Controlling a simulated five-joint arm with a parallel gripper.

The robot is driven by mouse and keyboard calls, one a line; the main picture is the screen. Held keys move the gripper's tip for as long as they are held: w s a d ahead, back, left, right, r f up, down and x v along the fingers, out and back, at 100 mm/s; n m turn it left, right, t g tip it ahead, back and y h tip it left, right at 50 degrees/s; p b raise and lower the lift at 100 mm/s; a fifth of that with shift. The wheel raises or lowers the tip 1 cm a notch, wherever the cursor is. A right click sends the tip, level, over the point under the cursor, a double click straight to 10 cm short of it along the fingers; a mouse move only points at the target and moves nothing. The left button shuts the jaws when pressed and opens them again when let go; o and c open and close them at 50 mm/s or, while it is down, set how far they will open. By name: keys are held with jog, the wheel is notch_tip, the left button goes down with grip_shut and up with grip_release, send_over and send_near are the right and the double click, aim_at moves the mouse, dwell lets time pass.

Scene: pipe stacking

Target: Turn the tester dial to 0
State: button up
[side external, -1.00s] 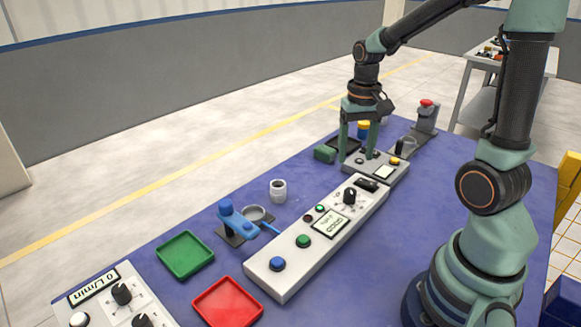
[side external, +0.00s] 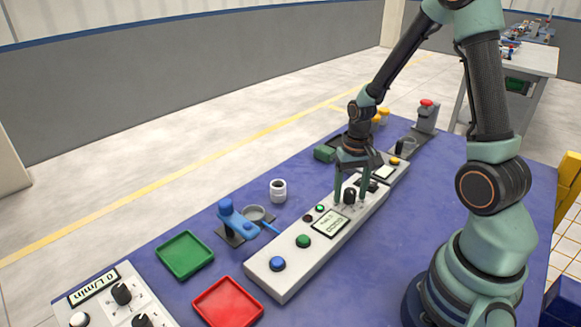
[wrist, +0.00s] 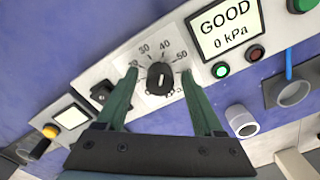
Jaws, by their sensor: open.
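The tester dial (side external: 349,196) is a black knob on the long white tester panel (side external: 275,285). In the wrist view the dial (wrist: 161,78) sits mid-picture inside a printed scale, with 30, 40 and 50 legible above it. A pale mark shows on the knob, but I cannot tell which number it points to. The tester display (wrist: 228,30) reads GOOD and 0 kPa. My gripper (wrist: 160,72) is open, its green fingers on either side of the dial with visible gaps. In the side view my gripper (side external: 350,202) is down at the dial.
Green and red lamps (wrist: 238,61), a blue-handled fixture (side external: 234,222) and a grey cup (side external: 278,190) are near the panel. Green (side external: 185,255) and red (side external: 228,303) trays lie toward the front. A smaller panel (side external: 396,162) stands just beyond. Blue table is clear right of the tester.

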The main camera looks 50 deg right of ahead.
grip_shut()
